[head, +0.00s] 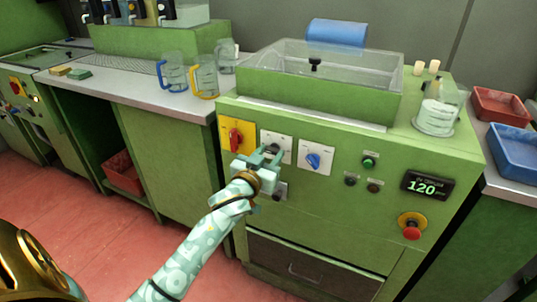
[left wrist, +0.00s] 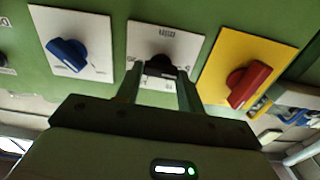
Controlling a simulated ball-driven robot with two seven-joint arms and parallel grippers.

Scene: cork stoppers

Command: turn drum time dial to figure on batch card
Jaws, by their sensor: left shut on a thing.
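My left gripper (head: 268,152) reaches the front panel of the green machine (head: 330,215) and is shut on the black knob of the middle dial. In the left wrist view the gripper's two fingers (left wrist: 160,84) stand on either side of the black knob (left wrist: 159,66), which sits on a white plate (left wrist: 183,43). The plate's markings are too small and partly covered to read, so I cannot tell the knob's setting. I cannot make out a batch card in either view. My right gripper is not in view.
A red knob on a yellow plate (head: 236,136) and a blue knob (head: 313,161) flank the held dial. A display reads 120 (head: 426,187), with a red emergency button (head: 411,227) below. Jugs (head: 205,76) stand on the left counter; red and blue trays (head: 515,150) lie right.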

